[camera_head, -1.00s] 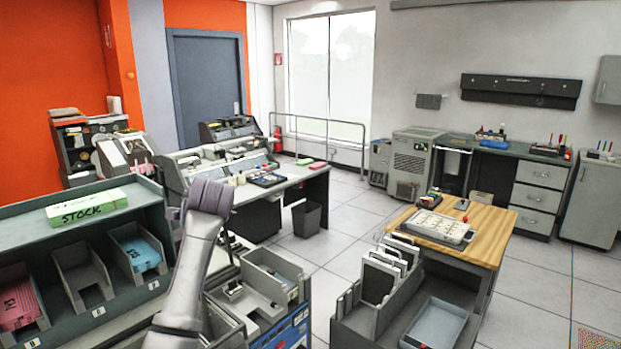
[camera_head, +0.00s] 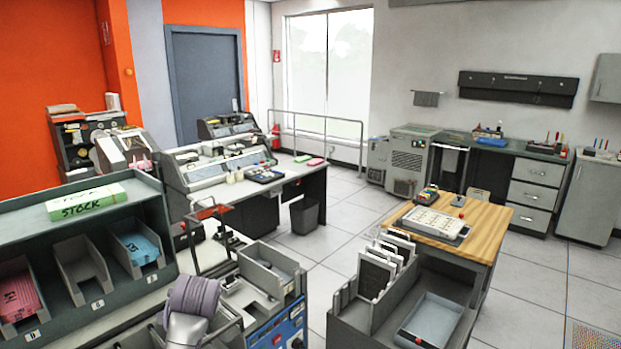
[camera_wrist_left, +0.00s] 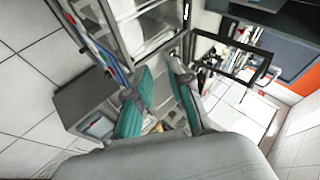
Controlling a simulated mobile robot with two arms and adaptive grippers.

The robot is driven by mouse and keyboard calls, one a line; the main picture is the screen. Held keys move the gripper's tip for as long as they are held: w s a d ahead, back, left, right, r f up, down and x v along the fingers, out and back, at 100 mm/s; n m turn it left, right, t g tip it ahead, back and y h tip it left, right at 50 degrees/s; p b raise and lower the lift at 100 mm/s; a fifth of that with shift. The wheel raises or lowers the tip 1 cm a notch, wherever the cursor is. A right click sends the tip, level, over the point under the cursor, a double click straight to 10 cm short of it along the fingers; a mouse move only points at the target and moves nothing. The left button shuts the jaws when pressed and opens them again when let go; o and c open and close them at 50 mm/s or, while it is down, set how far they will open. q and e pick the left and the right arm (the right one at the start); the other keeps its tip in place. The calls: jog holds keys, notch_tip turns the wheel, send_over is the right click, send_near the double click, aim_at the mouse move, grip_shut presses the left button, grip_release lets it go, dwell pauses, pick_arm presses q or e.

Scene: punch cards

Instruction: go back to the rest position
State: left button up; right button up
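My left arm shows at the bottom of the head view, with its ribbed joint low in front of the card machine; its gripper is not visible there. In the left wrist view my left gripper (camera_wrist_left: 162,78) has its two teal-padded fingers apart, with nothing seen between them. My right gripper is in neither view. A grey card rack (camera_head: 168,228) at the left holds pink cards (camera_head: 20,297) in one slot and blue cards (camera_head: 139,249) in another. The slot between them looks empty. A green box marked STOCK (camera_head: 86,203) lies on top.
A grey and blue card machine (camera_head: 262,285) stands close by the arm. A cart (camera_head: 400,310) with upright panels and a tray is to its right, before a wooden table (camera_head: 488,226). A bin (camera_head: 304,215) stands by the desk. Tiled floor (camera_head: 545,290) is clear at the right.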

pick_arm(q)
jog(key=s+d+f+n+g+h, duration=0.1)
jog(key=s+f+n, duration=0.1)
jog(key=s+f, duration=0.65)
jog(key=s+f+n+g+h, duration=0.15)
jog(key=s+f, duration=0.45)
jog(key=s, duration=0.6)
jog(key=s+d+n+g, duration=0.2)
jog(key=s+d+g, duration=0.1)
jog(key=s, duration=1.8)
notch_tip(320, 180, down, 35)
jog(key=s+g+b, duration=0.1)
jog(key=s+b, duration=0.1)
jog(key=b, duration=0.4)
jog(key=s+a+f+g+b, duration=0.1)
jog(key=s+a+f+b, duration=0.2)
jog(key=s+f, duration=1.2)
notch_tip(320, 180, down, 3)
jog(key=shift+s+a+f+h+b, duration=0.1)
jog(key=shift+s+a+h+b, duration=0.1)
jog(key=shift+h+b, duration=0.25)
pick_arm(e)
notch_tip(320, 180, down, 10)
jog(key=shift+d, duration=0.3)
pick_arm(q)
jog(key=shift+w, duration=0.1)
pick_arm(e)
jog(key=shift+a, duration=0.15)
